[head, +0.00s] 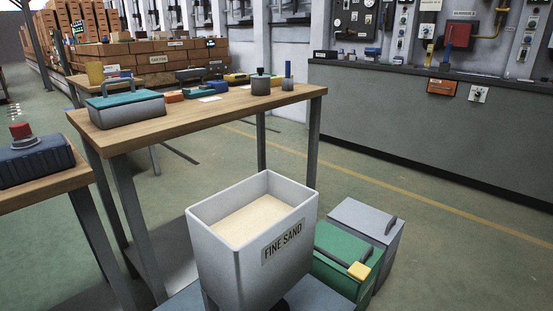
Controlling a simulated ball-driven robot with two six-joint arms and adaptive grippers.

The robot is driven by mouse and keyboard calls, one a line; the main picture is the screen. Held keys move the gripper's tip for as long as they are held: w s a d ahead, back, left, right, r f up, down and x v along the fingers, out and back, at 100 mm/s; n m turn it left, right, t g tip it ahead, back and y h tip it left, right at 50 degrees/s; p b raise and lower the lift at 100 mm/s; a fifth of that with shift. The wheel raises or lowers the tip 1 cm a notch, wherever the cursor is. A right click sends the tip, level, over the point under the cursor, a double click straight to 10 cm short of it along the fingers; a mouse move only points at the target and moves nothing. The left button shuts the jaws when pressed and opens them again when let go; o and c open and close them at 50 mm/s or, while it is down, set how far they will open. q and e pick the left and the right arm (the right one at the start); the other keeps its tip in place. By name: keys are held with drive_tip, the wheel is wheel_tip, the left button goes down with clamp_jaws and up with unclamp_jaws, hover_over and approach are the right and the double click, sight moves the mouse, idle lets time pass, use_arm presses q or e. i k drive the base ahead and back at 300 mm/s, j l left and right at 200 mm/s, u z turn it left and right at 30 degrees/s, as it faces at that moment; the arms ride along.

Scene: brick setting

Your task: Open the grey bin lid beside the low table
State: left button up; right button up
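The grey bin (388,258) stands on the floor at the lower right, beyond the green bin. Its flat grey lid (360,217) lies shut on top, with a dark handle (391,226) near the right edge. The bin's left and lower parts are partly hidden by the green bin and the sand container. Neither of my grippers shows in the head view.
A green bin (340,246) with a yellow block (359,270) touches or nearly touches the grey bin. A white FINE SAND container (240,260) stands in front. A wooden table (225,108) holds a toolbox (125,107). Floor to the right is clear.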

sight(382, 227)
drive_tip(key=l+u, duration=0.15)
drive_tip(key=u, duration=0.65)
drive_tip(key=l+u, duration=0.35)
drive_tip(key=l, duration=0.15)
drive_tip(key=l+u, duration=0.3)
drive_tip(key=l, duration=0.2)
drive_tip(key=l+u, duration=0.35)
drive_tip(key=l, duration=0.15)
